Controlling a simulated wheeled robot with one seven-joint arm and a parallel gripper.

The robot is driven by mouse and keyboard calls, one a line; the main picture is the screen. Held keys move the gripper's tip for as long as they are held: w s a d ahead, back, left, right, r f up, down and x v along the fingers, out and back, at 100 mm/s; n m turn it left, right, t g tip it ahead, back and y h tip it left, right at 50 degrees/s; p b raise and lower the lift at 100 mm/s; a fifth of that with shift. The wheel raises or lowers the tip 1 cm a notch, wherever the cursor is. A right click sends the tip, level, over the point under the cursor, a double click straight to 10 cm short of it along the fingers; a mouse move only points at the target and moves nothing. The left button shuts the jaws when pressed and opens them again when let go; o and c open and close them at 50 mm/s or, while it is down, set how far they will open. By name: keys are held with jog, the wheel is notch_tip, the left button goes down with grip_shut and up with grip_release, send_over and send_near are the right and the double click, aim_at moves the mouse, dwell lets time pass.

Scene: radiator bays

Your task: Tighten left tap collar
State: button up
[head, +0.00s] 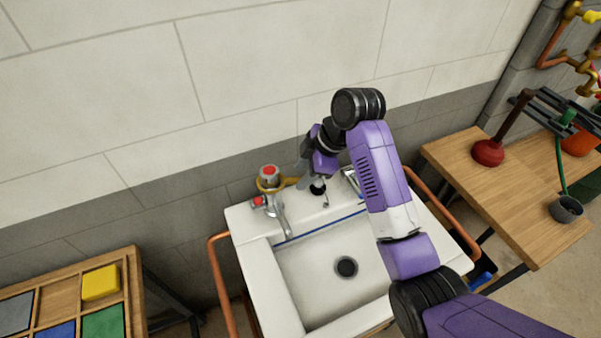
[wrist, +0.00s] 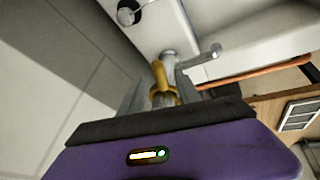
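The left tap (head: 280,215) stands at the back left corner of the white sink, with red-capped knobs. A brass-yellow collar (head: 268,186) rings it, and a yellow arm juts right towards my gripper (head: 302,182). In the wrist view the yellow collar (wrist: 160,78) shows beside the grey tap spout (wrist: 203,57). My gripper (wrist: 160,98) has its two grey fingers apart, one on each side of the yellow part. I cannot tell whether either finger touches it. The red knobs do not show in the wrist view.
The sink (head: 318,290) has a dark drain, with a copper rail (head: 222,290) at its left side. The tiled wall (head: 150,80) is close behind. A wooden table with a plunger (head: 488,152) stands right, and a tray of coloured blocks (head: 130,285) left.

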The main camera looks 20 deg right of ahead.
jog(key=shift+x, duration=0.75)
grip_shut()
dwell(0.9)
